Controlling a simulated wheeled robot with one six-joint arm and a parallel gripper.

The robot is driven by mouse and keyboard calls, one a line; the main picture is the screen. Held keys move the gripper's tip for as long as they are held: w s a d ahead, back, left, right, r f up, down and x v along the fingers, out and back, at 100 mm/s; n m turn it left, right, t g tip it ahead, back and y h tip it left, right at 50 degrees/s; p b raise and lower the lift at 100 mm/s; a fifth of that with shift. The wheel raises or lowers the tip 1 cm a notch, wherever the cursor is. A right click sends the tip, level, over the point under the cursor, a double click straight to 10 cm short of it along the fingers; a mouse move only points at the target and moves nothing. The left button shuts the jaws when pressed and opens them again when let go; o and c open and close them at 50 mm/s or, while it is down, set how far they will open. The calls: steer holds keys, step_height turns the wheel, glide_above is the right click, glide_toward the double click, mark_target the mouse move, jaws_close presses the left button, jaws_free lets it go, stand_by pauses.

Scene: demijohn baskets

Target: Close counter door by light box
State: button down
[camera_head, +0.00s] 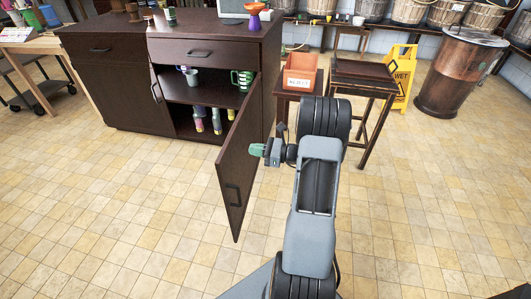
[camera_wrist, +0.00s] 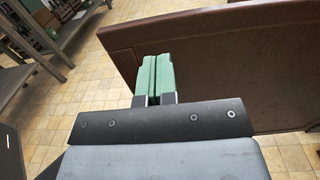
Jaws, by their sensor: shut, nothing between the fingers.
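The dark brown counter (camera_head: 215,25) stands at the back left in the head view. Mugs and bottles show on the open shelves inside. My gripper (camera_head: 257,150) is shut and empty, with its green fingertips at the right side of the door, near its upper part. In the wrist view the green fingers (camera_wrist: 153,75) are together in front of the brown door panel (camera_wrist: 230,65). I cannot tell whether they touch it.
An orange box (camera_head: 300,80) sits on a small dark stand right of the counter. A dark stool (camera_head: 362,75), a yellow wet-floor sign (camera_head: 402,80) and a wooden barrel (camera_head: 455,75) stand further right. The tiled floor in front is clear.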

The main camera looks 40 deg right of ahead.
mark_target(228, 146)
steer(key=b+x, duration=0.1)
steer(key=x, duration=0.6)
steer(key=shift+w+a, duration=0.2)
steer(key=shift+w, duration=0.1)
